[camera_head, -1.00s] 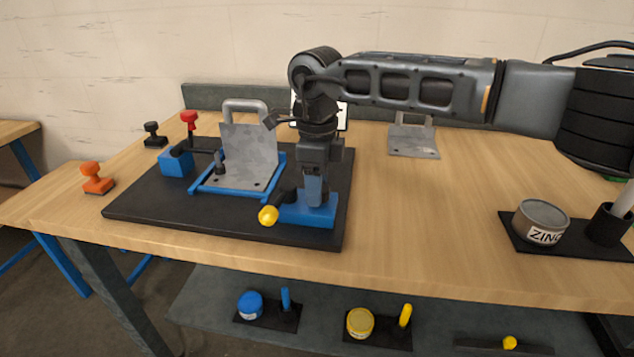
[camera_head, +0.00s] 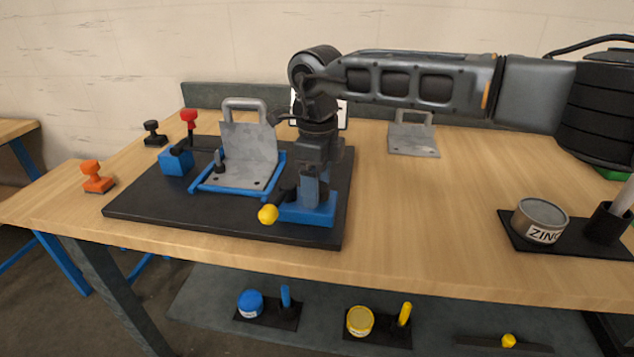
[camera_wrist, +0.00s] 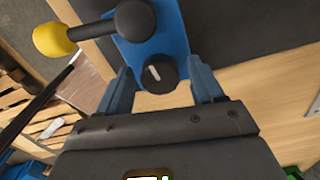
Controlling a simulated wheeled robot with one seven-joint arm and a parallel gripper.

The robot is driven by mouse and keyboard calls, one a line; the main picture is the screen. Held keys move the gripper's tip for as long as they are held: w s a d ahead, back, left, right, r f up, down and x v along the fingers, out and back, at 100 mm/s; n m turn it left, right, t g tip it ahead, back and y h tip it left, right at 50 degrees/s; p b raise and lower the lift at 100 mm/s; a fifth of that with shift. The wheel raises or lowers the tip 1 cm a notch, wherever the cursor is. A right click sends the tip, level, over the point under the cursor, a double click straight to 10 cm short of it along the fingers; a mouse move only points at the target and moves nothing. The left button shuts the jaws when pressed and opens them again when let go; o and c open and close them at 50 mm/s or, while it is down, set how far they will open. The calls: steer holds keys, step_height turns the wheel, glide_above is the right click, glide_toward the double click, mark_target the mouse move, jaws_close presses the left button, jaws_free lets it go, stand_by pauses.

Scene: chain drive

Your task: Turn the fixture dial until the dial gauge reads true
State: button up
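The fixture dial (camera_wrist: 155,74) is a round black knob with a white pointer mark, on a blue block (camera_wrist: 172,38). In the head view the blue block (camera_head: 309,212) is at the front right of the black fixture board (camera_head: 190,211). My gripper (camera_head: 313,196) points down over that block. In the wrist view my gripper (camera_wrist: 160,68) is open, one finger on each side of the dial, with gaps visible between fingers and knob. A white panel (camera_head: 345,112) is mostly hidden behind my arm; I cannot make out a gauge reading.
A yellow-tipped lever (camera_head: 268,214) is beside the block. A grey handled plate (camera_head: 248,152) stands in a blue frame on the board. Stamps are at the left, a zinc tin (camera_head: 540,222) at the right. The table's front middle is clear.

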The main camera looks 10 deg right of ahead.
steer(key=shift+o, duration=0.2)
step_height(320, 180, up, 8)
steer(key=shift+f+b, duration=0.1)
steer(key=shift+b, duration=0.35)
steer(key=shift+w, duration=0.1)
